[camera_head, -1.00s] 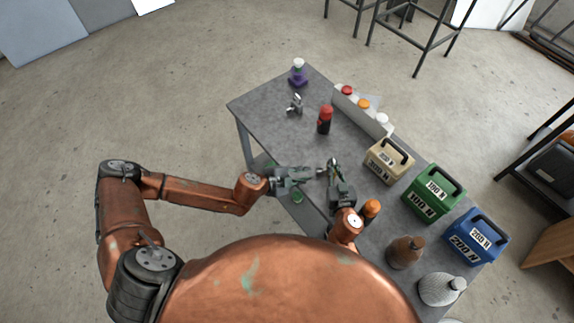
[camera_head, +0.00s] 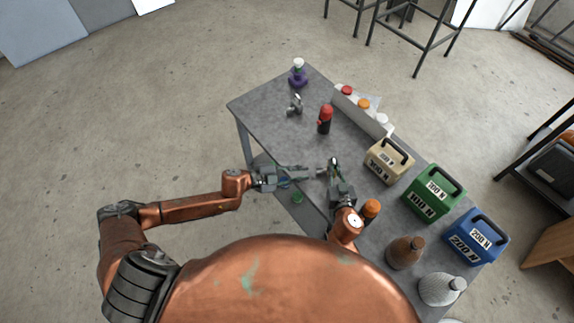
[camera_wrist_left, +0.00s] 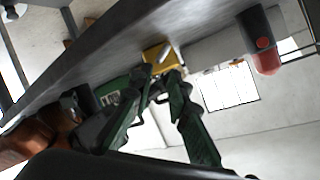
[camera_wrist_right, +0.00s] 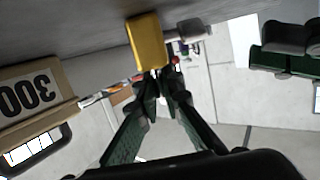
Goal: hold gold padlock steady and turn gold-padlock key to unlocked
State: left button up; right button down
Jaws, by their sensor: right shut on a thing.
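The gold padlock (camera_wrist_right: 147,42) fills the upper middle of the right wrist view, close past my right gripper (camera_wrist_right: 165,78). My right gripper is shut on it; the fingers hide the grip point. The padlock also shows in the left wrist view (camera_wrist_left: 154,52), just beyond the fingertips of my left gripper (camera_wrist_left: 160,78). Those fingertips stand a little apart, so my left gripper looks open. A small pale part at the padlock's face may be the key; its turn position is too small to tell. In the head view my left gripper (camera_head: 312,172) is left of my right gripper (camera_head: 335,172).
On the grey table (camera_head: 262,108) stand a tan weight (camera_head: 383,168), green weight (camera_head: 420,205) and blue weight (camera_head: 466,246). A red-topped bottle (camera_head: 325,118) and a tray (camera_head: 378,122) are farther back. An orange-topped item (camera_head: 370,208) stands close to my right arm.

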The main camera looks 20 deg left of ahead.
aim_at(318, 169)
pick_arm(q)
jog(key=shift+w+a+f, duration=0.1)
jog(key=shift+a+f, duration=0.3)
jog(key=shift+a, duration=0.1)
jog(key=shift+w+d+h, duration=0.1)
jog(key=shift+w+h, duration=0.05)
jog(key=shift+h, duration=0.25)
jog(key=x, duration=0.7)
jog(key=shift+f, duration=0.1)
jog(key=shift+w+d, duration=0.1)
jog(key=shift+w, duration=0.15)
jog(key=n+g, duration=0.2)
jog(key=n, duration=0.1)
jog(key=n+g, duration=0.1)
jog(key=shift+w+n+h, duration=0.25)
jog(key=shift+n+h, duration=0.05)
jog(key=v, duration=1.2)
jog(key=shift+o, duration=0.3)
